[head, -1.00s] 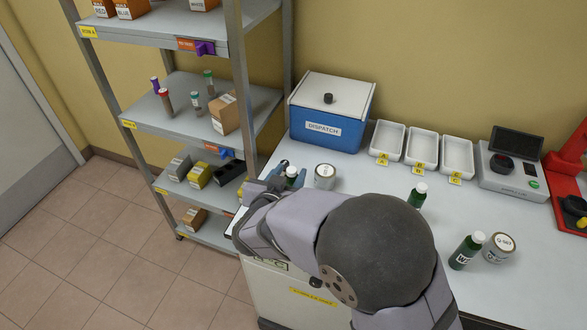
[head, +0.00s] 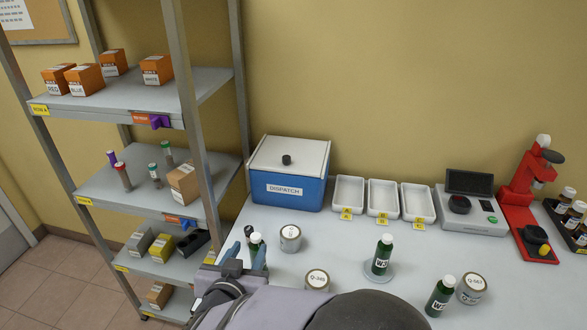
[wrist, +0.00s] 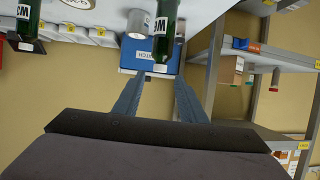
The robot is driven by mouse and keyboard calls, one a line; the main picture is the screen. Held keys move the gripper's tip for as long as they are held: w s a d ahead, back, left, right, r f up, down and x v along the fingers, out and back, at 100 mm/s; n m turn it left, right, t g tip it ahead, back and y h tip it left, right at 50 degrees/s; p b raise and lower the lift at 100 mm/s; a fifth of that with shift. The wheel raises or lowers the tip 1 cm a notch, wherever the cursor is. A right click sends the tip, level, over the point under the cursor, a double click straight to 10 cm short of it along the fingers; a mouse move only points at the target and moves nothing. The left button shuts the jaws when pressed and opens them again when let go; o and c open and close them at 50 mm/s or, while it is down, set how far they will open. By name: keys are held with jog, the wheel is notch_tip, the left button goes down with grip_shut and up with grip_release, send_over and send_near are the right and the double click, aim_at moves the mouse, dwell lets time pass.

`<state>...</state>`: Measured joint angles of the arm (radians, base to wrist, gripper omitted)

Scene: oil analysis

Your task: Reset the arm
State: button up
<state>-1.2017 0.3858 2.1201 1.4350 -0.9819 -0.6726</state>
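My gripper (head: 256,252) is at the left part of the bench, low in the head view. Its two blue fingers stand apart and also show in the wrist view (wrist: 161,78), where the gap between them is empty. A green bottle with a white cap (head: 255,240) stands by the fingers in the head view. In the wrist view, upside down, a green bottle (wrist: 166,30) appears beyond the fingertips; I cannot tell the exact distance. My arm covers the lower middle of the head view.
White-lidded tins (head: 290,238), a green bottle on a round plate (head: 381,258) and another green bottle (head: 439,297) stand on the bench. Behind are the blue dispatch box (head: 287,190), white trays (head: 383,198) and an instrument (head: 470,212). A shelf rack (head: 188,120) stands left.

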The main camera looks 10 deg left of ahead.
jog(key=s+a+f+n+g+y, duration=0.2)
jog(key=s+a+f+g+y, duration=0.4)
jog(key=s+a+f, duration=0.4)
jog(key=s+d+f+n+g+h, duration=0.1)
jog(key=s+d+f+n+g, duration=0.2)
jog(key=s, duration=0.4)
jog(key=s+d+f+n+g+h, duration=0.1)
jog(key=s+d+f+g+h, duration=0.1)
jog(key=s+d+g, duration=0.3)
jog(key=s+d+f+n+g+h, duration=0.1)
jog(key=s+d+n+h, duration=0.2)
jog(key=d, duration=0.5)
jog(key=w+d+r+m, duration=0.2)
jog(key=w+d+m, duration=0.15)
jog(key=d, duration=0.65)
jog(key=w+d+r+m+t+h, duration=0.1)
jog(key=w+d+r+m, duration=0.2)
jog(key=d, duration=0.7)
jog(key=w+d+r+m, duration=0.1)
jog(key=w+d+m, duration=0.35)
jog(key=d, duration=0.45)
notch_tip(320, 180, down, 8)
jog(key=n+b, duration=0.1)
jog(key=b, duration=0.6)
jog(key=shift+r, duration=0.25)
